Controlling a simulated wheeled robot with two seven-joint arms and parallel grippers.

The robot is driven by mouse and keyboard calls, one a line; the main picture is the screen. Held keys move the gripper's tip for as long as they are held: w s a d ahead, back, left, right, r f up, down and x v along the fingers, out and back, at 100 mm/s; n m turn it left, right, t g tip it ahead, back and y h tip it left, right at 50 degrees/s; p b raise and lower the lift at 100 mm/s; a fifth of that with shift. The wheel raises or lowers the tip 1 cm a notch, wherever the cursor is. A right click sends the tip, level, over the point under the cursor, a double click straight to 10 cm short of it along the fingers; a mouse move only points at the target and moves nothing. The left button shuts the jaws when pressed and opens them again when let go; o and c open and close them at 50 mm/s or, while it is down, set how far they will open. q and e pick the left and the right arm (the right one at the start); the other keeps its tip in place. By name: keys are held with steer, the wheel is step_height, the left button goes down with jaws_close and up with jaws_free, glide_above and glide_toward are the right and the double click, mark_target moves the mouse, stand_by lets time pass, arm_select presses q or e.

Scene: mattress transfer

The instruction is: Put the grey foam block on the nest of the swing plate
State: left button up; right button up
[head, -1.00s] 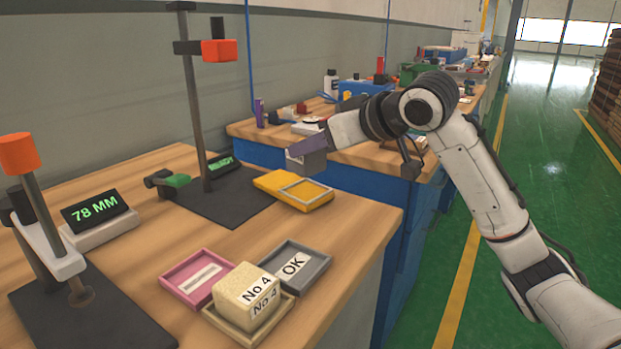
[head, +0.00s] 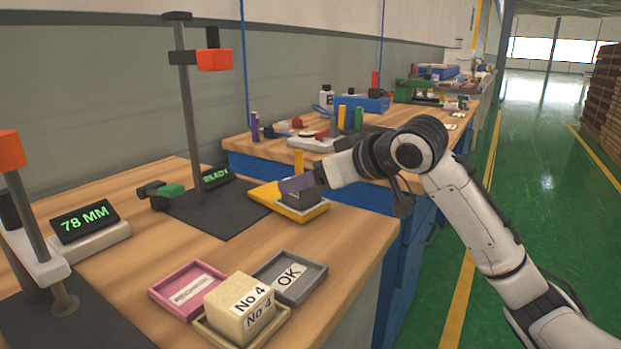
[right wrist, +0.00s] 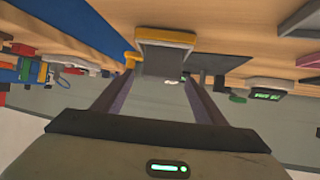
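The grey foam block (head: 302,199) sits at the yellow swing plate (head: 268,195), over the recessed nest end that showed empty earlier. In the right wrist view the block (right wrist: 165,60) lies between my fingertips, with the yellow plate edge (right wrist: 165,38) just beyond it. My right gripper (head: 300,184) reaches in from the right, its purple fingers low at the block's sides and seemingly touching them. Whether the block is fully seated cannot be told, as the nest floor is hidden under it. My left gripper is out of view.
A tan No 4 block (head: 240,305) sits in a tray at the front, beside a pink tray (head: 187,288) and a grey OK tray (head: 290,277). A post stand with an orange head (head: 214,60) and a READY display (head: 217,175) rises behind. Bare wood lies between.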

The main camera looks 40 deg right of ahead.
steer(key=shift+r, duration=0.25)
steer(key=p+v, duration=0.1)
steer(key=v, duration=1.1)
steer(key=shift+d+f, duration=0.1)
steer(key=shift+f, duration=0.1)
